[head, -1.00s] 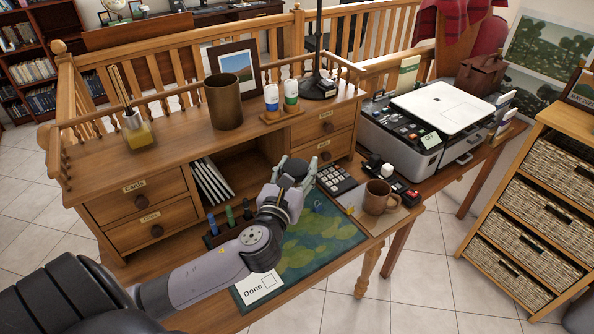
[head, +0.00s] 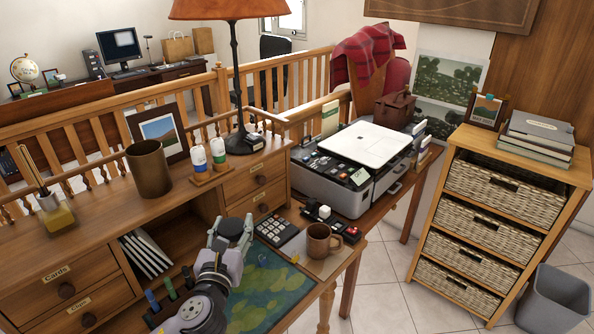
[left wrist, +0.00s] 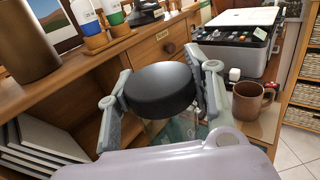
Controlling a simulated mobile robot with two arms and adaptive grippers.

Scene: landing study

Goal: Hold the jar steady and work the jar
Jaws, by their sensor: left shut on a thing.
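The jar shows mainly as a round black lid (left wrist: 160,90) in the left wrist view, with what may be clear glass below it. In the head view the dark lid (head: 231,228) shows small. My left gripper (left wrist: 161,84) is shut on the jar, one finger on each side of the lid; it also shows in the head view (head: 232,235). It is over the left part of the green desk mat (head: 268,290). The jar's body is mostly hidden, and I cannot tell if it touches the desk. My right gripper is not in view.
A calculator (head: 276,229) and a brown mug (head: 322,243) stand to the right of the gripper. Marker pens (head: 170,288) stand to its left. The desk hutch (head: 110,225) rises behind, with a printer (head: 350,165) at the right.

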